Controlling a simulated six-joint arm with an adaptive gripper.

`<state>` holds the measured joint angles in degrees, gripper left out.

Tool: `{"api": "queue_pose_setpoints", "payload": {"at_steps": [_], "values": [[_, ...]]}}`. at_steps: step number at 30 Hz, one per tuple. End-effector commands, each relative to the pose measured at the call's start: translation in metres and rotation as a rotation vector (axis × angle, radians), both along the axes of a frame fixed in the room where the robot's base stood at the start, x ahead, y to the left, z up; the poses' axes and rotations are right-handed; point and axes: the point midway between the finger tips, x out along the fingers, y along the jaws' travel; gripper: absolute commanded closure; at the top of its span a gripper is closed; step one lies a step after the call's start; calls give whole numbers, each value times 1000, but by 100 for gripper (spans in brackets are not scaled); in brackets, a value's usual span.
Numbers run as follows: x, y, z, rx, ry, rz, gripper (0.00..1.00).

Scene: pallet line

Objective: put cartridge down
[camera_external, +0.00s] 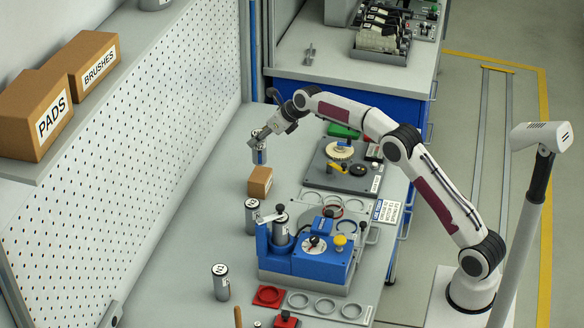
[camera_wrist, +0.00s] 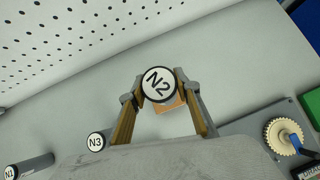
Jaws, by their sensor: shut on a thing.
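In the external view, one cartridge (camera_external: 252,217) stands beside the blue fixture (camera_external: 300,255), one (camera_external: 281,230) is in the fixture, and another (camera_external: 220,283) stands nearer the front.
A small cardboard box (camera_external: 260,182) lies on the bench (camera_external: 190,235) below the held cartridge. A grey plate with a gear (camera_external: 340,150) stands to the right. The bench beside the panel is clear.

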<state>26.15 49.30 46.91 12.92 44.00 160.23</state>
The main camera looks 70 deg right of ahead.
Motion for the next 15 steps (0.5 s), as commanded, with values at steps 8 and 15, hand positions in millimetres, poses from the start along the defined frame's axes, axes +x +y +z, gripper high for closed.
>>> {"api": "queue_pose_setpoints", "payload": {"at_steps": [8, 15], "values": [[1, 0, -9, -1, -2, 1, 95], [1, 0, -10, 0, -1, 0, 95]]}}
